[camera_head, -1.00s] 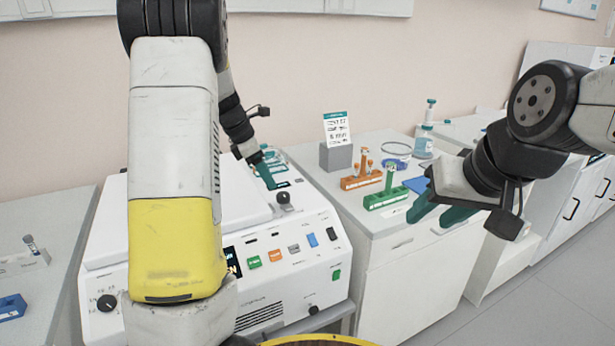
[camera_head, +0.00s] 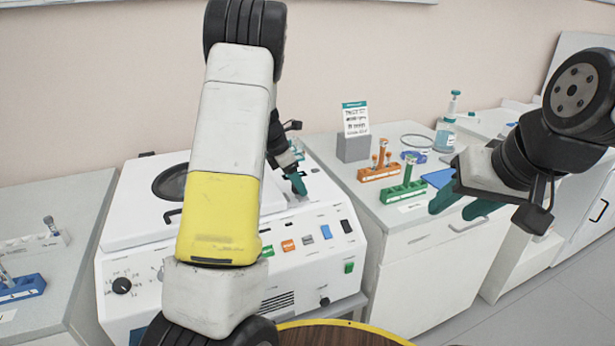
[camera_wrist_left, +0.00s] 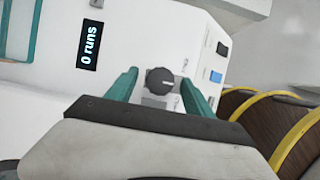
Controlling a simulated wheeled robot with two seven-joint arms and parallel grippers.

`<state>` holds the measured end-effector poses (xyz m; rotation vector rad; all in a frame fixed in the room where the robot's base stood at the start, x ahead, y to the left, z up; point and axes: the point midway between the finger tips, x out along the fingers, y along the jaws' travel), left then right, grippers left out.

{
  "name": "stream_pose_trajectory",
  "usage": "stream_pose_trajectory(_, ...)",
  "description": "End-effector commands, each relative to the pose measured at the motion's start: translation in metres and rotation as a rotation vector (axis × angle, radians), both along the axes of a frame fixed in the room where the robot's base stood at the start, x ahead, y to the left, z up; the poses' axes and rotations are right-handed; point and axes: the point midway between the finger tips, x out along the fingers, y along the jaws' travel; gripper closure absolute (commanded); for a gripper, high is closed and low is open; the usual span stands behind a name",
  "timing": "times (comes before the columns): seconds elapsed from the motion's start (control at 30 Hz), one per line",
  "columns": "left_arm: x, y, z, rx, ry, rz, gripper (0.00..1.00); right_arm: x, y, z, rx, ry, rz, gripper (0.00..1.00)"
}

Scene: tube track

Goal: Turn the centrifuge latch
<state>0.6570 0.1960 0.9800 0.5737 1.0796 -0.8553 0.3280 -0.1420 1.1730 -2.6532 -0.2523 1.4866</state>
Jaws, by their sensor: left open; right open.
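The latch is a dark round knob (camera_wrist_left: 160,81) in the left wrist view. It lies between the two teal fingers of my left gripper (camera_head: 297,186), with a gap on each side. The left gripper is open and points down at the centrifuge's top right; in the head view it hides the knob. My right gripper (camera_head: 462,205) is open and empty, in front of the right-hand bench.
An orange rack (camera_head: 380,172) and a green rack (camera_head: 404,192) with tubes stand on the right-hand bench, near a grey block with a sign (camera_head: 354,148) and a bottle (camera_head: 445,135). A blue rack (camera_head: 22,288) is at far left.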

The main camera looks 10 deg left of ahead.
Motion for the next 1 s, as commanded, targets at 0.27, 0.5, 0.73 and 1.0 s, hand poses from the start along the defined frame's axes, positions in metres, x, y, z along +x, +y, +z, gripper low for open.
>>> stream_pose_trajectory(0.27, -0.0001, -0.0002, 0.0004, 0.0, 0.0, 0.0, 0.77, 0.0, 0.0, 0.0, 0.0, 0.0, 0.0, 0.57)
stream_pose_trajectory(0.5, 0.0001, 0.0001, 0.0005, 0.0, 0.0, -0.003, 1.0, 0.0, 0.0, 0.0, 0.0, 0.0, 0.0, 0.57)
stream_pose_trajectory(0.73, 0.0009, 0.0003, 0.001, -0.002, -0.001, -0.054, 1.0, 0.0, 0.0, 0.0, 0.0, 0.0, 0.0, 0.57)
stream_pose_trajectory(1.0, 0.0024, 0.0012, 0.0007, -0.002, -0.001, -0.235, 1.0, 0.0, 0.0, 0.0, 0.0, 0.0, 0.0, 0.57)
